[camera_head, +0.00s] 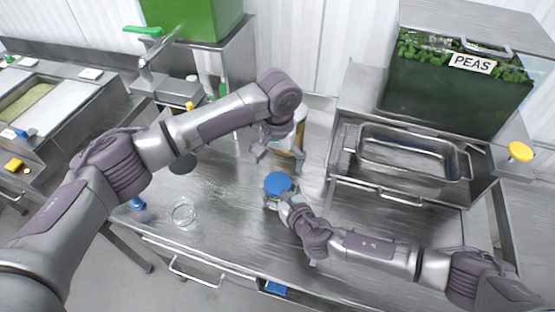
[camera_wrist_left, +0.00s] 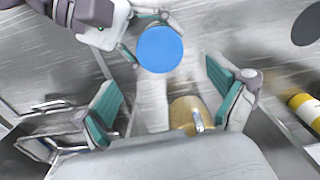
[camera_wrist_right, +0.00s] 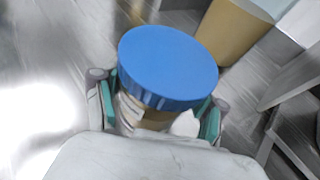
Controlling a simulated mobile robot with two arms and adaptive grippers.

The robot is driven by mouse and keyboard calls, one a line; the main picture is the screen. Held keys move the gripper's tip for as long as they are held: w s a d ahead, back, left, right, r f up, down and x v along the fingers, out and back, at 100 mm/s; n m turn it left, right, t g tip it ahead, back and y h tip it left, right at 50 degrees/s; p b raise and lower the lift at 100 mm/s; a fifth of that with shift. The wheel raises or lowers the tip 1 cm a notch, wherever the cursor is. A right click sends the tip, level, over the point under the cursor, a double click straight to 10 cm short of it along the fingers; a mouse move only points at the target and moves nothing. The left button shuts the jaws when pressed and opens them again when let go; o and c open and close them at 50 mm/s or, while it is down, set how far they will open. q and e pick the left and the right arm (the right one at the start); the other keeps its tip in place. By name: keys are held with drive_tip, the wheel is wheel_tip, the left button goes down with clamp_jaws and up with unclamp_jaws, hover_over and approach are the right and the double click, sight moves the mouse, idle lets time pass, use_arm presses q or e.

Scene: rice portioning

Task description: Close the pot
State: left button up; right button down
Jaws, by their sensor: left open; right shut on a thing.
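A jar (camera_wrist_right: 132,112) with a round blue lid (camera_wrist_right: 168,62) on top sits between my right gripper's fingers; the blue lid also shows in the head view (camera_head: 277,183) and the left wrist view (camera_wrist_left: 159,48). My right gripper (camera_wrist_right: 158,112) is shut on this jar, over the counter. The jar body is mostly hidden; I cannot tell how tightly the lid sits. My left gripper (camera_head: 278,159) is open and empty, just behind the blue lid. A tan container (camera_wrist_left: 187,113) shows between its fingers in the left wrist view and stands behind it; it is partly hidden.
A metal tray (camera_head: 413,178) stands right of the grippers, before a dark green box labelled PEAS (camera_head: 410,97). A clear glass bowl (camera_head: 184,211) and a dark disc (camera_head: 182,165) lie to the left. A yellow lid (camera_head: 520,152) is far right. The counter between bowl and jar is clear.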

sight(278, 183)
use_arm(q)
drive_tip(key=n, duration=0.3)
drive_tip(key=shift+r+n, duration=0.15)
drive_tip(key=shift+n, duration=0.25)
drive_tip(key=shift+f, duration=4.05)
